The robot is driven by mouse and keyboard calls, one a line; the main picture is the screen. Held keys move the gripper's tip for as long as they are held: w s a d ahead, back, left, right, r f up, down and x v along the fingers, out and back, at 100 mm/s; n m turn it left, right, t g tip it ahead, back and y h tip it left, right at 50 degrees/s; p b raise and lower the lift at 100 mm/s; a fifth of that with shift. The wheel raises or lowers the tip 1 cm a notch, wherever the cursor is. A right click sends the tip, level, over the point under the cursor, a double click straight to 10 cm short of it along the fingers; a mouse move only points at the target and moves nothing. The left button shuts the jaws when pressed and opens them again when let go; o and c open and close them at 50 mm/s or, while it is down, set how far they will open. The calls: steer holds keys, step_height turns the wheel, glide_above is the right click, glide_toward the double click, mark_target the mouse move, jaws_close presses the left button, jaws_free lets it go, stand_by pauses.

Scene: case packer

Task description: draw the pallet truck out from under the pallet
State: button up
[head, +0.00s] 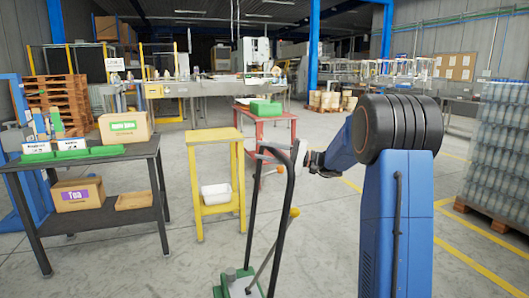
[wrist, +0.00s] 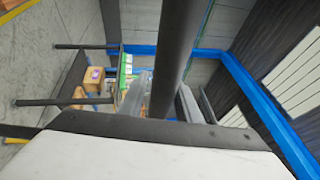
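The pallet truck (head: 233,284) has a green body at the bottom edge of the head view. Its black loop handle (head: 284,205) rises from it, tilted. My gripper (head: 300,153) is at the upper right side of the loop. In the wrist view the dark handle bar (wrist: 172,60) runs between the two grey fingers (wrist: 163,100), which lie close against both sides, so the gripper looks shut on it. The truck's forks and any pallet over them are out of view. A pallet (head: 490,217) under a stack of bottles stands at the right, apart from the handle.
A yellow stand (head: 213,140) with a white tub is left of the handle, with a red table (head: 265,110) behind. A dark workbench (head: 90,157) with boxes stands at the left. Bare floor lies between the yellow stand and the bench, and around the yellow lines at right.

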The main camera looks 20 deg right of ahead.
mark_target(277, 153)
steer(key=shift+o, duration=0.3)
steer(key=v, duration=1.7)
steer(key=shift+d, duration=0.15)
steer(key=shift+s, duration=0.1)
steer(key=shift+s, duration=0.1)
steer(key=s+m+t+h, duration=0.5)
steer(key=s+t, duration=0.1)
steer(key=s, duration=0.1)
steer(key=x, duration=1.7)
steer(key=shift+a, duration=0.25)
jaws_close()
steer(key=shift+d, duration=0.1)
